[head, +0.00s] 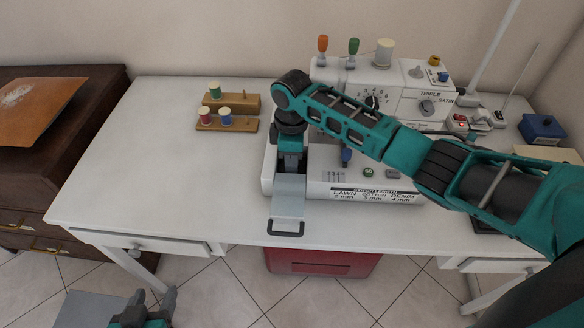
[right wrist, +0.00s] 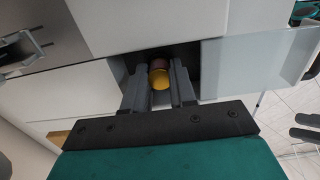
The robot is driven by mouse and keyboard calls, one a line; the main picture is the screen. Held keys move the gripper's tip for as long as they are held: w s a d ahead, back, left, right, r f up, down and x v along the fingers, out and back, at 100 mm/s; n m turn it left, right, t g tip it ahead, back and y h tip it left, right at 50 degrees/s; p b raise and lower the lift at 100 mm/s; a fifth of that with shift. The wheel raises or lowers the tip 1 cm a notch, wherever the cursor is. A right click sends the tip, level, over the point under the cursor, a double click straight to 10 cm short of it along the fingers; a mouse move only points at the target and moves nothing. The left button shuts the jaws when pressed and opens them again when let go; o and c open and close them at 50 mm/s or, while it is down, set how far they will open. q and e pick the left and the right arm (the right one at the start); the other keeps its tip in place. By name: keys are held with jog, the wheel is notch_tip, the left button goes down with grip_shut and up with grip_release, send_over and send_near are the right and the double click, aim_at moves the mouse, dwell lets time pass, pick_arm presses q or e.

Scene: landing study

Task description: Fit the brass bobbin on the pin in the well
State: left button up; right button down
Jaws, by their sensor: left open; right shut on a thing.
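The brass bobbin (right wrist: 160,79) shows as a small yellow disc between my right fingers in the right wrist view, with a reddish-brown round part just beyond it. My right gripper (right wrist: 160,92) is shut on it, at the dark opening of the well (right wrist: 190,55). In the head view my right gripper (head: 291,168) points down at the left end of the white sewing machine (head: 385,190); the bobbin is hidden there. The pin is not visible, and I cannot tell whether the bobbin touches it. My left gripper (head: 150,301) is open and empty, low in front of the table.
A pale plate with a wire handle (head: 288,204) extends forward from the machine's left end. Wooden racks with thread spools (head: 226,124) stand at the back left. A red box (head: 320,262) is under the table.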

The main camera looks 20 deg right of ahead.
jog(key=shift+f, duration=0.25)
dwell(0.7)
jog(key=c, duration=0.8)
grip_release()
jog(key=shift+c, duration=0.2)
notch_tip(320, 180, up, 13)
jog(key=p, duration=0.1)
jog(key=shift+s+f, duration=0.1)
